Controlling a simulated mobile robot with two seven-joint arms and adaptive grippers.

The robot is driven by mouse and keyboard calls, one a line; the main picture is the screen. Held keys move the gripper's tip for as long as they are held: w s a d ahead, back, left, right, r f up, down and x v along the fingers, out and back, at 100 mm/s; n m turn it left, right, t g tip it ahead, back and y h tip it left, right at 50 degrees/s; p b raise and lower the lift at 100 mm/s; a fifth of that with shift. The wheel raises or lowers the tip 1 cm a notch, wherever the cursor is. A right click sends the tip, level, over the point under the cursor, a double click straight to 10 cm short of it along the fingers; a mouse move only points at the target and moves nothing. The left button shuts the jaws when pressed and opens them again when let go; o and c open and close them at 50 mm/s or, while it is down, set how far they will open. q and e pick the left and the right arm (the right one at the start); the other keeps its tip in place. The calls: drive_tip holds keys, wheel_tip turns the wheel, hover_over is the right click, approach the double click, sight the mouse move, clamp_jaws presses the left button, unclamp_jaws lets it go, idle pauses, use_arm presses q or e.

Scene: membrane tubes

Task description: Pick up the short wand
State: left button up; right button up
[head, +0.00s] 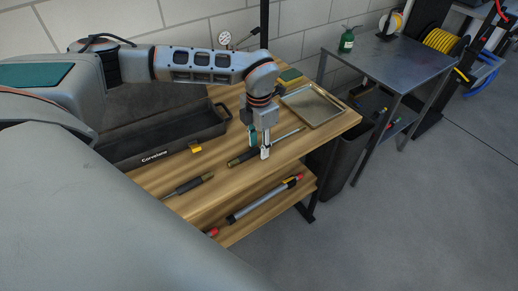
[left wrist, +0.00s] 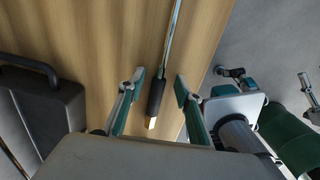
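A thin wand with a black grip, a brass-coloured end and a slim metal rod (head: 284,136) lies on the wooden table. My left gripper (head: 263,151) points down over it. In the left wrist view the wand's black grip (left wrist: 156,97) lies between the two parted fingers (left wrist: 158,92), with clear gaps on both sides, so the gripper is open and empty. A second black-gripped wand (head: 188,186) lies farther left near the table's front edge. I cannot tell the two wands' full lengths apart.
A black open toolbox (head: 160,147) stands left on the table (head: 236,180). A small yellow object (head: 195,148) sits before it. A metal tray (head: 314,105) lies at the right end. A dark bin stands right.

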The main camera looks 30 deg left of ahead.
use_arm(q)
drive_tip(key=shift+f, duration=0.2)
clamp_jaws()
drive_tip(key=shift+r, duration=0.1)
